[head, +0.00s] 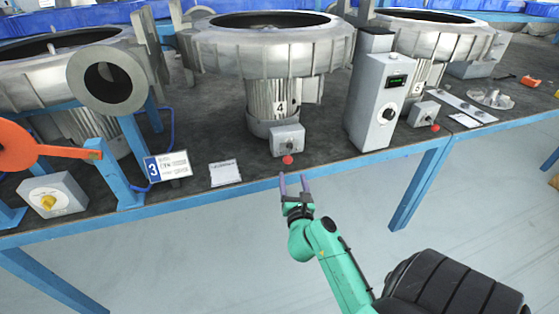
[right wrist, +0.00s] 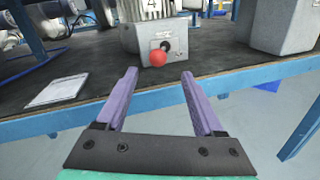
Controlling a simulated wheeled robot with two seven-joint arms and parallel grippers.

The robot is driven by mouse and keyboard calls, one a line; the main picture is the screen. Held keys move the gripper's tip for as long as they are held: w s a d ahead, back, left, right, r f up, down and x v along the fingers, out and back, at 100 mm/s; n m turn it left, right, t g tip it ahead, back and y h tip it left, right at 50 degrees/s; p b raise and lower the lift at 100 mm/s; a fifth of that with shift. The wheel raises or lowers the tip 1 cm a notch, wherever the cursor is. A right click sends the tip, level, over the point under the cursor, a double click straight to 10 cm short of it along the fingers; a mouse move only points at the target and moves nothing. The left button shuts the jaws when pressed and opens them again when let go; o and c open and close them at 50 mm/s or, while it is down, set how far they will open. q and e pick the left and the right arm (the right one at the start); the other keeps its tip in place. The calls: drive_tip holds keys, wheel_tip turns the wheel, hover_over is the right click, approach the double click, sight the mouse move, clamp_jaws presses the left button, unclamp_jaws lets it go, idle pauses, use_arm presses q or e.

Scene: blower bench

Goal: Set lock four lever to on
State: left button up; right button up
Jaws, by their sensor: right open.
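The lock four box (head: 287,139) is a small grey box at the foot of the blower marked 4 (head: 270,60). A red ball-ended lever (head: 287,160) sticks out at its front. In the right wrist view the red ball (right wrist: 153,57) sits low on the front face of the grey box (right wrist: 160,38), just above and beyond my fingertips. My right gripper (head: 295,178) is open and empty, in front of the bench edge and below the ball, apart from it. It also shows in the right wrist view (right wrist: 160,75) with purple fingers spread. My left gripper is not in view.
A tall grey control cabinet (head: 377,100) stands right of the box. A white card (head: 224,173) and a sign marked 3 (head: 167,166) lie to the left. The blue bench edge (head: 240,194) runs in front. Another red-knobbed box (head: 424,113) is further right.

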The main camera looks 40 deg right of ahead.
sight(288, 163)
drive_tip(key=x, duration=1)
drive_tip(key=shift+w+a+f, duration=0.1)
drive_tip(key=shift+w, duration=0.1)
clamp_jaws()
idle(0.7)
